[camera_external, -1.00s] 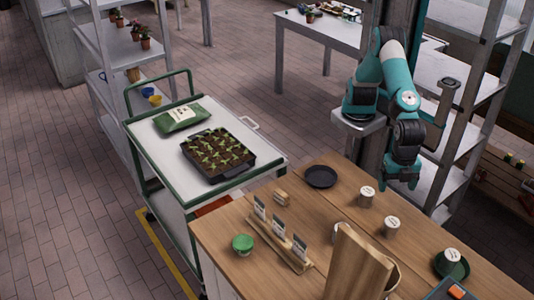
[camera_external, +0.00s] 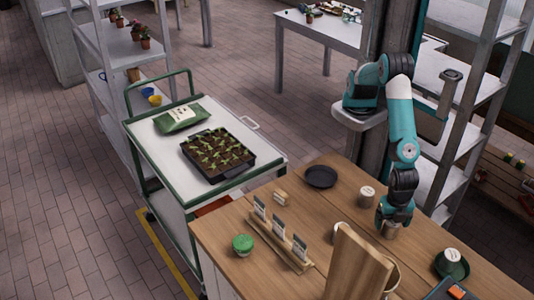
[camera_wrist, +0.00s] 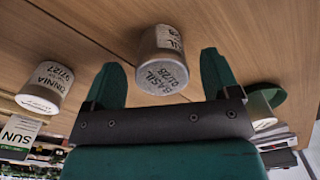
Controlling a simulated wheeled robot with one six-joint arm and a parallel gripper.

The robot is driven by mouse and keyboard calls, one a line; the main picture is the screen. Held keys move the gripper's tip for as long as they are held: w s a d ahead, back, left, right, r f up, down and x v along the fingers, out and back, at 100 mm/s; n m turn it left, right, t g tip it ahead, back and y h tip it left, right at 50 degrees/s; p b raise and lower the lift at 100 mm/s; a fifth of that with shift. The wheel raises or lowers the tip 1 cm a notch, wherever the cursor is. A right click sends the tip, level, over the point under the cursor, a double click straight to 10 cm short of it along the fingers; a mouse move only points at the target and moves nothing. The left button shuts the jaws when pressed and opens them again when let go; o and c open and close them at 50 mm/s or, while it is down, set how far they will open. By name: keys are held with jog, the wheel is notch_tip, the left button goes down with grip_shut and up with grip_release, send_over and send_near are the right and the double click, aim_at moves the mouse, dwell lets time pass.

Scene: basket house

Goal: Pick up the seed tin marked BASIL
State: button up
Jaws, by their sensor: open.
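The seed tin marked BASIL (camera_wrist: 163,62) is a small pale metal can with a grey lid and a printed side label. In the wrist view it lies between the two green fingers of my gripper (camera_wrist: 163,80), with a visible gap on each side. In the external view my gripper (camera_external: 393,218) points down over this tin (camera_external: 390,231) on the wooden table, hiding its top. The gripper is open and holds nothing. A similar tin marked ZINNIA (camera_wrist: 44,88) stands to the left in the wrist view.
On the wooden table (camera_external: 330,200), other tins stand nearby: one behind (camera_external: 366,196), one to the left (camera_external: 338,231), and one on a green dish (camera_external: 452,258) to the right. A tall wooden board (camera_external: 352,270), a card rack (camera_external: 279,240) and a dark plate (camera_external: 320,176) are also there.

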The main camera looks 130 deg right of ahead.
aim_at(391, 228)
notch_tip(391, 228, down, 3)
jog(key=shift+a+f+p, duration=0.15)
jog(key=shift+p, duration=0.15)
jog(key=shift+c, duration=0.5)
jog(key=c, duration=0.9)
